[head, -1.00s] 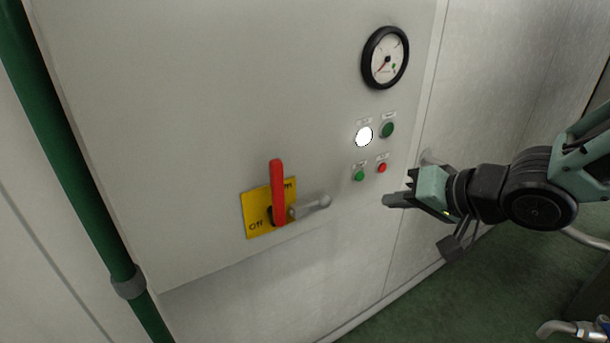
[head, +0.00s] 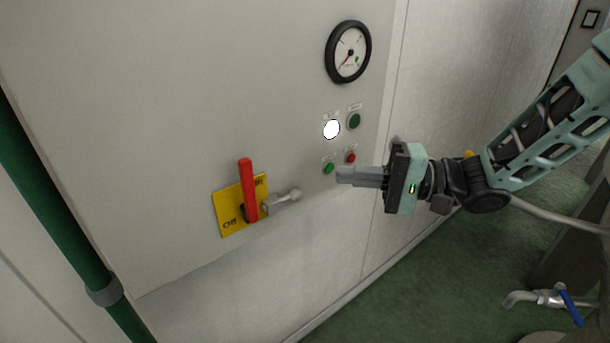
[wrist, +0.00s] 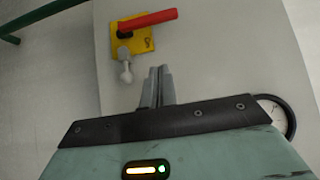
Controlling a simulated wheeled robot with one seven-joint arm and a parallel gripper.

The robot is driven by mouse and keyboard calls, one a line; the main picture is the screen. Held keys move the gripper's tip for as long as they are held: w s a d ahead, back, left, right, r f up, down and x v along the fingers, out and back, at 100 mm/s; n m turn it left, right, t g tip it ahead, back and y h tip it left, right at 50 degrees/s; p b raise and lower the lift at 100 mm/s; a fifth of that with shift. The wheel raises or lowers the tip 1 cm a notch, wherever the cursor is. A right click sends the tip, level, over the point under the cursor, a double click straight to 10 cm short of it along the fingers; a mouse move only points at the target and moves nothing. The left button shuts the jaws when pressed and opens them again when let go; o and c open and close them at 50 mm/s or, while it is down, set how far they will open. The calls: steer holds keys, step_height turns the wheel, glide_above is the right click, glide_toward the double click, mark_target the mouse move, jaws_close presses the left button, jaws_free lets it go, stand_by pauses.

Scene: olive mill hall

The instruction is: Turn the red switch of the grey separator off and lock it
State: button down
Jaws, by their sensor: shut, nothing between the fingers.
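The red switch (head: 248,192) is a long handle on a yellow plate (head: 229,212) on the grey separator's panel (head: 170,110). In the head view the handle stands upright, near the plate's "On" mark; "Off" is at the lower left. A grey lever with a rounded knob (head: 293,194) sticks out right of the handle's base. The wrist view also shows the red handle (wrist: 150,20), the yellow plate (wrist: 143,42) and the grey lever (wrist: 126,70). My gripper (head: 340,174) is shut and empty, right of the lever and apart from it, in front of the panel.
A round gauge (head: 348,52), a lit white lamp (head: 331,129), a dark green button (head: 355,121), a small green button (head: 328,168) and a red button (head: 350,157) sit near my gripper. A green pipe (head: 50,212) runs at left. A blue-handled valve (head: 570,303) is at lower right.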

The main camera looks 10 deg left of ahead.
steer(key=p, duration=0.2)
glide_toward(246, 193)
steer(key=w+a+r, duration=0.1)
steer(key=w+a, duration=0.3)
steer(key=w, duration=0.1)
steer(key=shift+s+a+p, duration=0.3)
steer(key=shift+s+a, duration=0.25)
steer(key=shift+s, duration=0.2)
steer(key=shift+s+a+p, duration=0.25)
steer(key=shift+s+a, duration=0.3)
steer(key=shift+s, duration=0.2)
steer(key=shift+r, duration=0.1)
